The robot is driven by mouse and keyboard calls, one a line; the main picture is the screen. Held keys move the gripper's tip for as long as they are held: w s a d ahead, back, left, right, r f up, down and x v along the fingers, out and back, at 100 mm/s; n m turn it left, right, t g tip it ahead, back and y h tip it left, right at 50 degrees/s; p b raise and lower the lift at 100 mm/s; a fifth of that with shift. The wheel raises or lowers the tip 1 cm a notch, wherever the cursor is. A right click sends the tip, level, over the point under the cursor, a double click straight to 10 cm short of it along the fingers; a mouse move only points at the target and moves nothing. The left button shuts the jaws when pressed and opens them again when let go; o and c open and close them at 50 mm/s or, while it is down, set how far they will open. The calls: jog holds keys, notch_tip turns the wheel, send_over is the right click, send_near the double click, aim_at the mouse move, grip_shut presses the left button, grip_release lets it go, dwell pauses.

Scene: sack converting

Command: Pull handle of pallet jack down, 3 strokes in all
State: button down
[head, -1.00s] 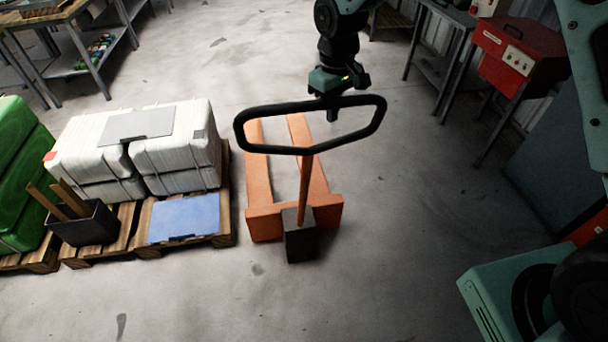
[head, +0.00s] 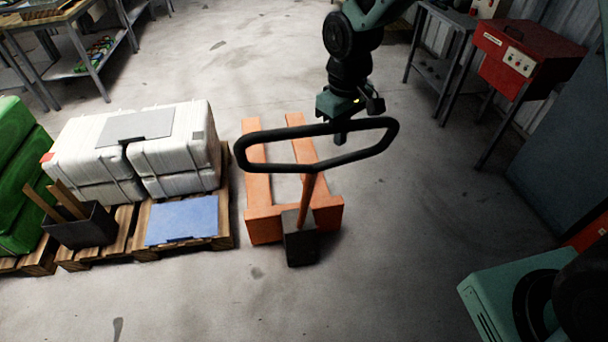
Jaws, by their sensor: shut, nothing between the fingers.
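The pallet jack (head: 265,218) is orange and stands on the concrete floor. Its handle is a black loop (head: 260,137) on an orange shaft (head: 308,195) that rises from a dark block (head: 299,246) at the base. My gripper (head: 341,139) points down at the far bar of the loop, right of its middle. It is shut with nothing between its fingers. The fingertips overlap the bar in the picture; I cannot tell whether they press on it.
Left of the jack, a wooden pallet (head: 226,222) bears white sacks (head: 175,145) and a blue sheet (head: 183,219). A dark bin (head: 83,229) and green sacks (head: 20,170) are further left. A red machine (head: 525,58) stands at the upper right. The floor in front is clear.

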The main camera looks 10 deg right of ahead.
jog(key=s+f+b, duration=0.2)
jog(key=s, duration=0.4)
jog(key=shift+s+f, duration=0.3)
jog(key=shift+f, duration=0.1)
jog(key=s+f+b, duration=0.3)
jog(key=s, duration=0.3)
jog(key=shift+f, duration=0.15)
jog(key=shift+s+d+b, duration=0.1)
jog(key=shift+s+b, duration=0.05)
jog(key=shift+b, duration=0.2)
jog(key=s+f+b, duration=0.3)
jog(key=s, duration=0.2)
jog(key=shift+s+f+b, duration=0.3)
jog(key=shift+s+f, duration=0.1)
